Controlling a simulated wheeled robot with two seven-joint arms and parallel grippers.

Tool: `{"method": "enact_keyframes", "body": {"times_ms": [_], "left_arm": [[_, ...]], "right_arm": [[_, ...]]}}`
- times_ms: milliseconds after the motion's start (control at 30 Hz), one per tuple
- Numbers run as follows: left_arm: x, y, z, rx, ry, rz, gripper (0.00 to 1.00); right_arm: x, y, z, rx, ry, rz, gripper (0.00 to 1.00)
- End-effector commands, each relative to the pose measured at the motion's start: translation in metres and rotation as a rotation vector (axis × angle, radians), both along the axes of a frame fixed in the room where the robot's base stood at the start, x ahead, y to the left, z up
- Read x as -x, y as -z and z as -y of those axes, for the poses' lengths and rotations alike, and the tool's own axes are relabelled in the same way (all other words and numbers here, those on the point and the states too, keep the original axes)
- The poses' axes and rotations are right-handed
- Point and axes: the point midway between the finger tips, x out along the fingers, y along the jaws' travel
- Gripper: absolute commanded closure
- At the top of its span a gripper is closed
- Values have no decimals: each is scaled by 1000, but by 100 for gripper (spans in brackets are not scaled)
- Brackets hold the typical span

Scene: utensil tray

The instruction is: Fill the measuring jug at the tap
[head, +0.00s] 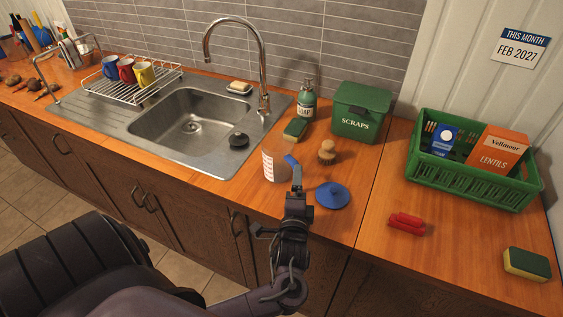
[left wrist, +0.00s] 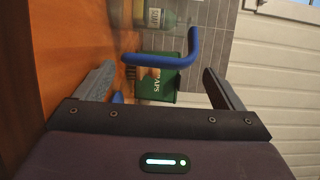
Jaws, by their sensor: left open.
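The measuring jug (head: 273,166), clear with red markings and a blue handle (head: 291,161), stands upright on the wooden counter right of the sink. The chrome tap (head: 262,75) arches over the steel sink (head: 150,115), behind and left of the jug. My left gripper (head: 296,178) is open at the handle side of the jug. In the left wrist view, the blue handle (left wrist: 193,45) shows between and beyond the open fingers (left wrist: 160,72); I see no finger closed on it. The jug's body is hard to make out there. My right gripper is not in view.
A blue lid (head: 332,195) lies just right of my gripper. A brush (head: 326,153), green sponge (head: 295,128), soap bottle (head: 307,100) and scraps bin (head: 361,110) stand behind. A black plug (head: 238,140) sits at the sink's edge. A green crate (head: 425,180) is farther right.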

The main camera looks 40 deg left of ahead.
Motion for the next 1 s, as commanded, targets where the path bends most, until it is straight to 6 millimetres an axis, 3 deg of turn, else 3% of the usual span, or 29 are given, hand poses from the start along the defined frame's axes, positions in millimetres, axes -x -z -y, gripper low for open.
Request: {"method": "enact_keyframes", "body": {"times_ms": [400,733,1000], "left_arm": [[-48,-2,-30,0,0,-1,10],[-53,0,-34,2,1,-2,10],[-53,0,-34,2,1,-3,46]], "right_arm": [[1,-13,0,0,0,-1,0],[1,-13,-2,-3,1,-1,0],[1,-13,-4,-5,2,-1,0]]}}
